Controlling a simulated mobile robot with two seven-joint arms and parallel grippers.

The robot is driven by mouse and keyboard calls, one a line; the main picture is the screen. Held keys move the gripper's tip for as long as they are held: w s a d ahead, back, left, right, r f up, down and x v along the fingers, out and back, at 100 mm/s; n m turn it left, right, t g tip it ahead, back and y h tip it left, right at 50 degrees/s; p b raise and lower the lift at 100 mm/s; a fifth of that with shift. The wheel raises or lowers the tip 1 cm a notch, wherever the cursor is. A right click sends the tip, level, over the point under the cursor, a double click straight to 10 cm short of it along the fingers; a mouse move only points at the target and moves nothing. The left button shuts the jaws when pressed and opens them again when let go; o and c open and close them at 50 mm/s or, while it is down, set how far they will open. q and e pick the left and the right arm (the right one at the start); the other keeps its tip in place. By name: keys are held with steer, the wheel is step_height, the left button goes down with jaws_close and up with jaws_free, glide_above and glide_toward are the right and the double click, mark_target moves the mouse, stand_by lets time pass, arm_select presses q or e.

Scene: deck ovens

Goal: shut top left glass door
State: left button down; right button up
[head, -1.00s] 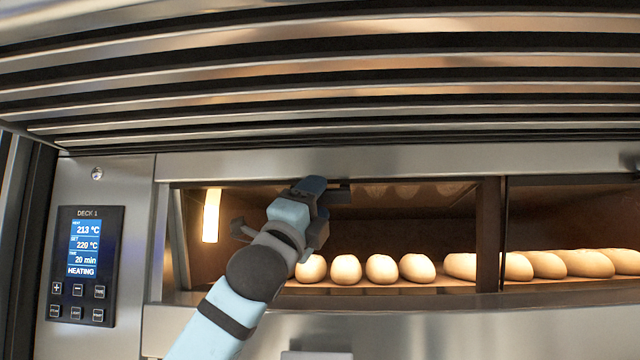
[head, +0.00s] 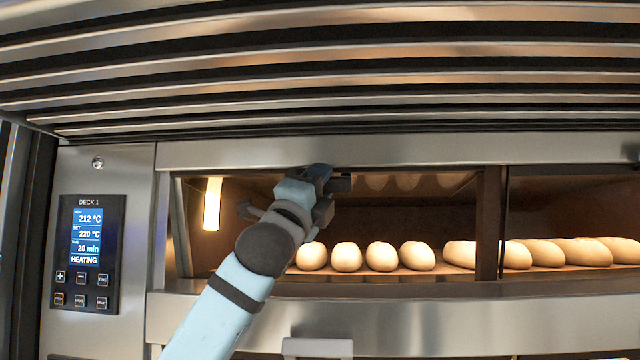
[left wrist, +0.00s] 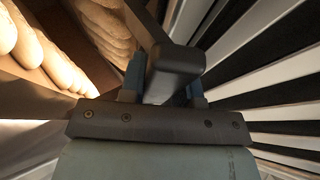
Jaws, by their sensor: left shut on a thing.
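The top left glass door (head: 430,184) is open. Its pane lies tilted back under the top of the left oven opening, with loaves mirrored in it. My left gripper (head: 322,180) is at the upper middle of that opening, shut on the door's dark handle (head: 341,184). In the left wrist view the handle (left wrist: 174,70) sits between the blue fingertips of the gripper (left wrist: 168,82). In the head view the fingers and part of the handle are hidden by the gripper body. My right gripper is not in view.
Several pale loaves (head: 381,257) lie on the oven floor behind the opening. A lamp (head: 212,204) glows inside at left. A post (head: 490,222) divides left and right openings. The control panel (head: 86,253) is left, louvres (head: 330,85) above, and another handle (head: 317,347) below.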

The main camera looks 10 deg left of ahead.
arm_select(q)
steer(key=r+n+g+y, duration=0.1)
steer(key=y, duration=0.1)
steer(key=s+r+n+g+y, duration=0.1)
steer(key=n, duration=0.1)
steer(key=shift+n+y, duration=0.3)
steer(key=shift+y, duration=0.1)
steer(key=shift+r+n+g+y, duration=0.4)
steer(key=shift+n+g+y, duration=0.2)
steer(key=shift+g, duration=0.2)
steer(key=shift+r+g, duration=0.1)
steer(key=shift+g, duration=0.2)
steer(key=c, duration=0.8)
jaws_free()
steer(key=shift+c, duration=0.2)
